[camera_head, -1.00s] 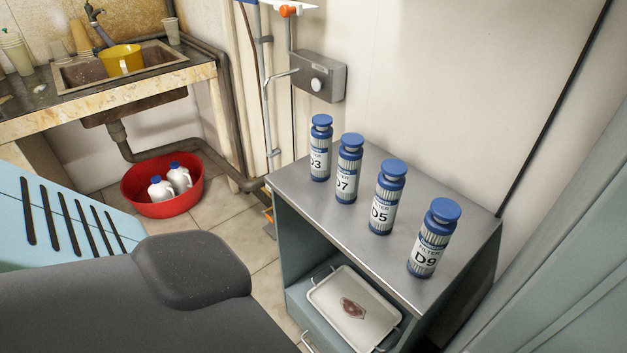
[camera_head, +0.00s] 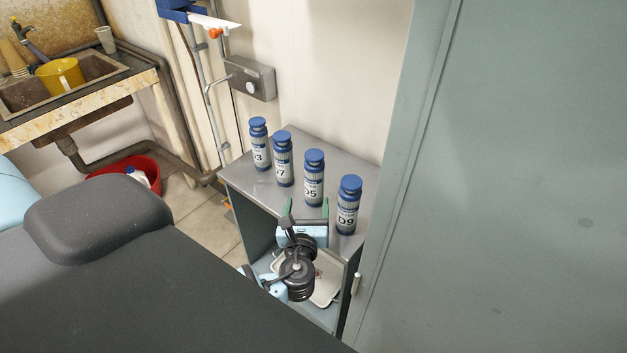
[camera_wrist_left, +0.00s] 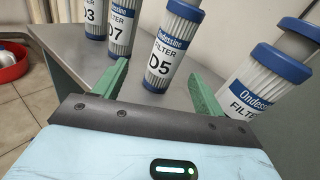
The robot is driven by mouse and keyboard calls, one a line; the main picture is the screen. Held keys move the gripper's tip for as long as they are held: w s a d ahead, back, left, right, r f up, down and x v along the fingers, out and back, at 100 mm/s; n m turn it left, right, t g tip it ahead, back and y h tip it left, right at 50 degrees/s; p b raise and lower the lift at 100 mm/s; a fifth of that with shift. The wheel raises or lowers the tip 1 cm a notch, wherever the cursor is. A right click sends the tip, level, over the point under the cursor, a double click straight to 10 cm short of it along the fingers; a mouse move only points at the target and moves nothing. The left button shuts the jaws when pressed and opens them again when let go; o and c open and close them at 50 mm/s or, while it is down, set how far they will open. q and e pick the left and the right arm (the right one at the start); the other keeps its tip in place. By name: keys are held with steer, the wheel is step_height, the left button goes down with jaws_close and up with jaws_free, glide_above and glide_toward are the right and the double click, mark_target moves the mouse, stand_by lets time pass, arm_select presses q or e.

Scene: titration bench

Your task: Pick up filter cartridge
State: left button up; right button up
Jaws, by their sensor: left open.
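Several blue-capped filter cartridges stand upright in a row on the small metal cabinet (camera_head: 232,172). From left to right they are D3 (camera_head: 260,146), D7 (camera_head: 283,160), D5 (camera_head: 314,180) and D9 (camera_head: 348,208). My left gripper (camera_head: 306,213) is open and empty at the cabinet's front edge, in front of D5. In the left wrist view its green fingers (camera_wrist_left: 154,88) point at D5 (camera_wrist_left: 165,58), which stands just beyond and between the tips. D9 (camera_wrist_left: 258,85) is to the right there, and D7 (camera_wrist_left: 121,30) to the left. My right gripper is out of view.
A white tray (camera_head: 325,290) lies on the shelf below the cabinet top, partly behind my left arm. A tall grey-green cabinet (camera_head: 500,180) stands close on the right. A sink bench (camera_head: 90,110) and red basin (camera_head: 148,166) are at the left.

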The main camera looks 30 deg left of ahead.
mark_target(313, 186)
arm_select(q)
steer(key=shift+w+r+m+t, duration=0.3)
steer(key=shift+w+r+m, duration=0.2)
steer(key=shift+m, duration=0.1)
steer(key=shift+w+d+r, duration=0.1)
steer(key=shift+w+d, duration=0.05)
steer(key=shift+d, duration=0.1)
steer(key=shift+x, duration=1.3)
steer(key=shift+w+a, duration=0.3)
steer(key=shift+w, duration=0.15)
steer(key=x, duration=0.4)
steer(key=shift+w, duration=0.1)
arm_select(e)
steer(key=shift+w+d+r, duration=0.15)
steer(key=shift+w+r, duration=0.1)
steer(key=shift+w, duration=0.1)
arm_select(q)
steer(key=shift+c, duration=1)
steer(key=shift+r, duration=0.1)
steer(key=c, duration=1)
